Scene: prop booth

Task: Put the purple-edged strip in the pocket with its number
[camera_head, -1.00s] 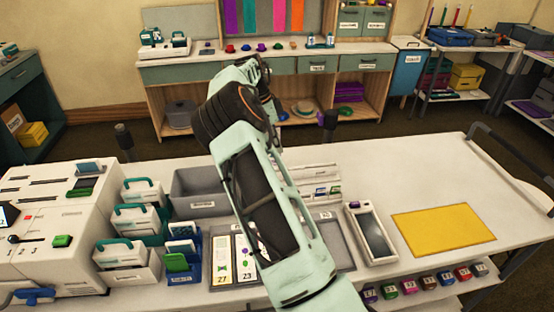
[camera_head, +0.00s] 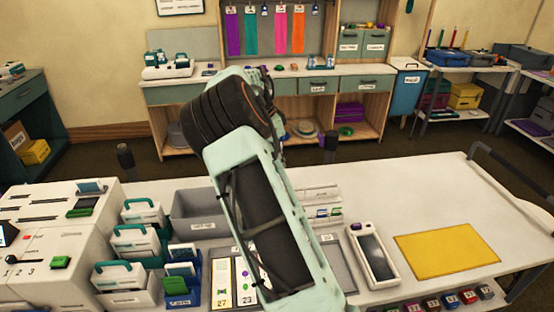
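My forearm covers the rest of the tray, so I cannot tell whether a purple-edged strip lies there. Small coloured numbered holders (camera_head: 449,300) line the table's front edge at lower right, partly cut off; I cannot tell whether they are the pockets. My gripper is hidden behind my arm or out of view.
A handheld device (camera_head: 373,254) and a yellow mat (camera_head: 446,249) lie to the right. White card boxes (camera_head: 128,283), a blue holder (camera_head: 182,291) and a grey bin (camera_head: 195,222) stand left of the arm. The right of the table has clear surface.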

